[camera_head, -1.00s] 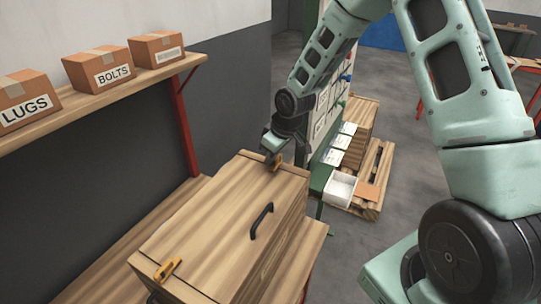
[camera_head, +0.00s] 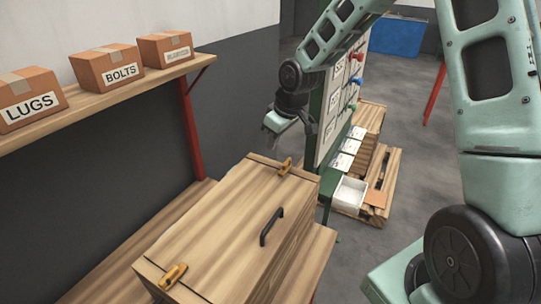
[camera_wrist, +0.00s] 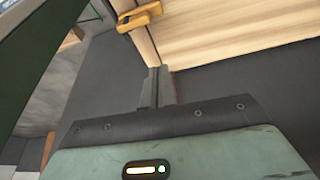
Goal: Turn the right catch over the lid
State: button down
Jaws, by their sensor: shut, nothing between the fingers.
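The wooden box (camera_head: 215,225) has a closed lid with a black handle (camera_head: 271,226). The right catch (camera_head: 284,166), a yellow-orange bar, is at the lid's far end and appears to lie across the seam between end strip and lid. It also shows at the top of the wrist view (camera_wrist: 140,17). The other catch (camera_head: 172,276) lies across the seam at the near end. My gripper (camera_head: 270,132) is above and beyond the far end, apart from the right catch. In the wrist view its dark fingers (camera_wrist: 150,88) are together and empty.
A shelf (camera_head: 120,100) with cartons runs along the left wall. A green-framed panel (camera_head: 335,110) stands close right of my gripper. A white bin (camera_head: 350,190) and a pallet (camera_head: 375,205) are on the floor behind. The space above the lid is clear.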

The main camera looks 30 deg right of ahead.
jog(key=shift+v, duration=1.9)
